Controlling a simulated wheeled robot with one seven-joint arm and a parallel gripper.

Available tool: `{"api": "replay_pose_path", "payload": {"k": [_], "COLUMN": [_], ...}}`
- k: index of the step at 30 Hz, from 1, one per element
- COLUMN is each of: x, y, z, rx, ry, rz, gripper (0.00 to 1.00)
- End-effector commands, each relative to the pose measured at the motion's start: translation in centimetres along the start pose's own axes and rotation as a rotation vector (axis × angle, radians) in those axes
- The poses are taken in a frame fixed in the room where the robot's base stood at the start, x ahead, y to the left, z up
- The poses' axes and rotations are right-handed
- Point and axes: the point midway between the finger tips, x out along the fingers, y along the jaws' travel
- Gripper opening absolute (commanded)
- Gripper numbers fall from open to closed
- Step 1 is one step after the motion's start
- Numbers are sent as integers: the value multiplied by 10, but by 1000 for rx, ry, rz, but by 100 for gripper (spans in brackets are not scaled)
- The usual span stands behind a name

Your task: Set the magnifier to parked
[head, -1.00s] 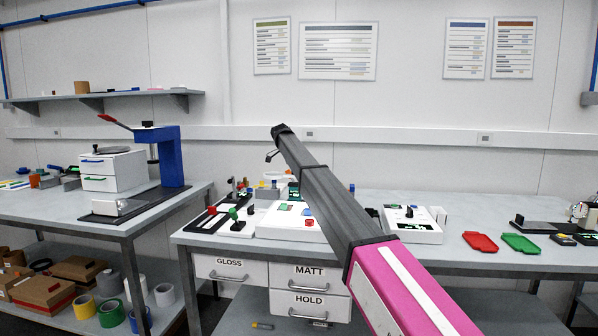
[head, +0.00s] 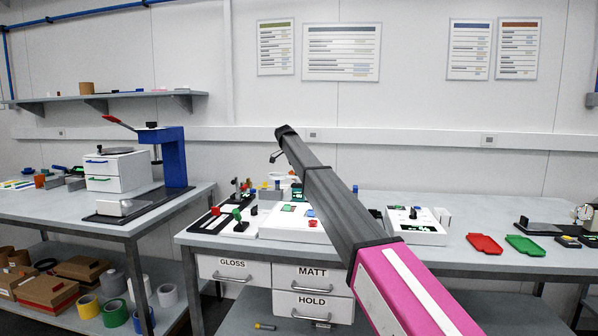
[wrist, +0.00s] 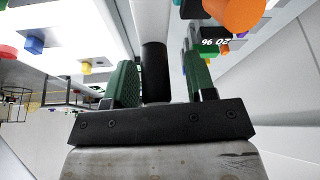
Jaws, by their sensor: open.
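My gripper (wrist: 160,78) shows in the wrist view with its two green finger pads apart. A dark upright cylinder (wrist: 155,62) stands between the pads, with a gap visible at least on the right side; I cannot tell whether it touches the left pad. I cannot tell for sure whether it is part of the magnifier. In the head view a pale rounded piece (head: 283,178) at the back of the middle bench may be the magnifier, but it is small and partly hidden by my arm. My gripper is not clearly visible in the head view.
The middle bench holds a white panel (head: 283,231), a small stand with a green knob (head: 237,214), and a white box with a black knob (head: 413,226). Red (head: 484,243) and green (head: 524,245) trays lie on the right. A blue press (head: 172,158) stands on the left bench.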

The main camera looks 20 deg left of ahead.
Motion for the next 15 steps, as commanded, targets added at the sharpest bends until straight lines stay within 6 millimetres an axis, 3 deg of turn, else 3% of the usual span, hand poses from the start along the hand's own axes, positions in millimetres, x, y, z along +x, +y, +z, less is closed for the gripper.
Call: {"api": "replay_pose_path", "payload": {"k": [8,15], "x": [-16,-56], "y": [0,-2], "z": [0,1], "rx": [0,-1], "ry": [0,0], "rz": [-1,-2], "gripper": [51,51]}}
